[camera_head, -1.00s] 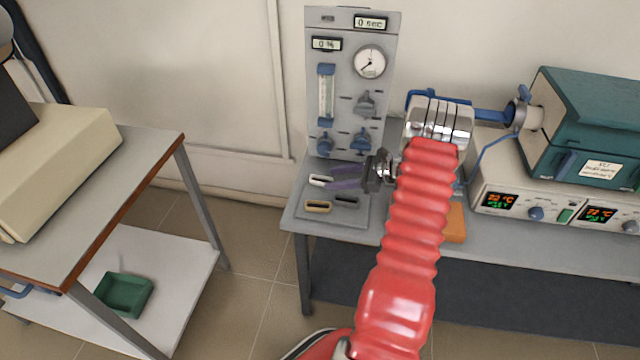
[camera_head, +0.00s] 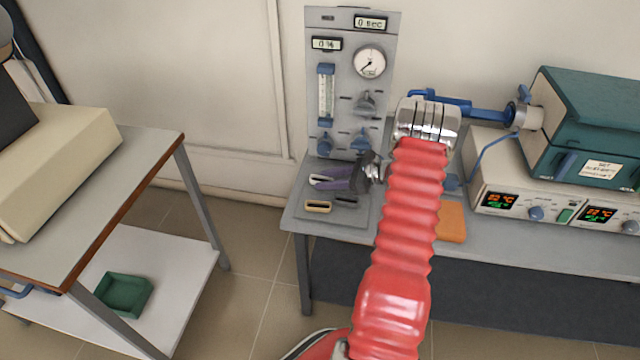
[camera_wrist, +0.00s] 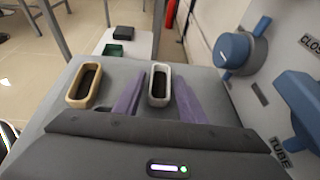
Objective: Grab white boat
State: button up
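The white boat (camera_wrist: 159,69) is a small oblong dish with a dark inside. It rests on the grey bench top, and its pale edge also shows in the head view (camera_head: 315,180). My gripper (camera_wrist: 158,80) is open, with purple fingers reaching along both sides of the white boat. A gap shows beside the boat, mainly on the right, and I see no grip on it. In the head view my gripper (camera_head: 321,179) is low over the left end of the bench. A tan boat (camera_wrist: 70,98) lies to the left, outside the fingers.
The gas panel (camera_head: 345,90) with knobs and a gauge stands behind the boats; its blue knob (camera_wrist: 235,52) is close on the right. An orange block (camera_head: 451,222) and a teal furnace (camera_head: 590,120) are to the right. A dark slot (camera_head: 346,198) is beside the tan boat.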

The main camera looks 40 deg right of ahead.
jog(key=c, duration=0.8)
jog(key=shift+c, duration=0.2)
notch_tip(320, 180, up, 10)
dwell(0.3)
